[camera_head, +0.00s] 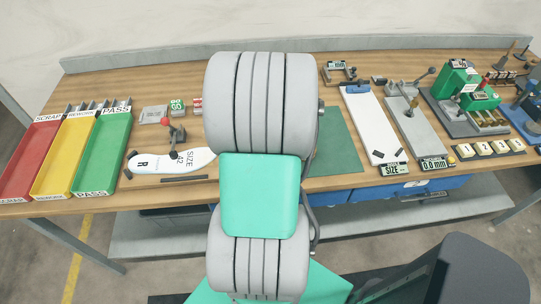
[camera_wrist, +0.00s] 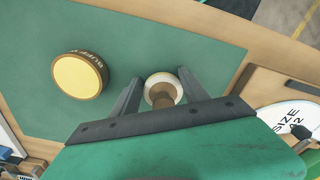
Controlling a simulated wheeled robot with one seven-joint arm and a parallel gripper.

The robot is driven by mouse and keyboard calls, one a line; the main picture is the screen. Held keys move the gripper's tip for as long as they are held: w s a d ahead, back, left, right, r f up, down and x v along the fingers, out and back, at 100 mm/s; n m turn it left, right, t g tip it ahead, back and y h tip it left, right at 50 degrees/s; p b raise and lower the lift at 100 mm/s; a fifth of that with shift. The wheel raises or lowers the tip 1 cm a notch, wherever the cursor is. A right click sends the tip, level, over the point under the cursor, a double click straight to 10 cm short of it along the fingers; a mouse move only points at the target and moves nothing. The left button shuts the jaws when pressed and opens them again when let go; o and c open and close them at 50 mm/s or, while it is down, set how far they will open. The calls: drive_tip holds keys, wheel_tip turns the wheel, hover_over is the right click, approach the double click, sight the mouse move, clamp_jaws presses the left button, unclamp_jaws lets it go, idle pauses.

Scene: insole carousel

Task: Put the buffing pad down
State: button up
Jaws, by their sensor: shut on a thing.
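In the wrist view, my gripper (camera_wrist: 160,84) is shut on the buffing pad (camera_wrist: 162,83), a pale round disc with a brown middle part between the two dark fingers. The pad is over the green mat (camera_wrist: 190,40); I cannot tell whether it touches the mat. In the head view, the mat (camera_head: 337,140) shows to the right of my arm, which hides the gripper and the pad there.
A round tin (camera_wrist: 80,75) with a yellow top and brown side stands on the mat, left of my gripper. A white insole (camera_head: 175,161) lies left of my arm. Red, yellow and green trays (camera_head: 129,122) are at far left; a white board (camera_head: 369,122) and fixtures stand right.

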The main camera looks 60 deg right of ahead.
drive_tip(key=shift+s+a+f, duration=0.15)
drive_tip(key=shift+a+f, duration=0.05)
drive_tip(key=shift+f, duration=0.4)
drive_tip(key=o, duration=1.2)
drive_tip(key=shift+a, duration=0.1)
drive_tip(key=shift+c, duration=0.2)
drive_tip(key=o, duration=0.5)
drive_tip(key=shift+s+f+b, duration=0.15)
drive_tip(key=shift+f+b, duration=0.05)
drive_tip(key=shift+b, duration=0.1)
wheel_tip(320, 180, up, 14)
drive_tip(key=w+a+r+n+t, duration=0.1)
drive_tip(key=w+a, duration=0.4)
drive_tip(key=a, duration=0.3)
drive_tip(key=w+a+r+n, duration=0.1)
drive_tip(key=w+a+n, duration=0.1)
drive_tip(key=w+a, duration=0.35)
drive_tip(key=a, duration=0.5)
drive_tip(key=a+n+t, duration=0.1)
drive_tip(key=a, duration=0.5)
drive_tip(key=s+a+t, duration=0.1)
drive_tip(key=a, duration=0.5)
drive_tip(key=shift+f+n, duration=0.3)
drive_tip(key=shift+f, duration=0.05)
drive_tip(key=shift+s, duration=0.1)
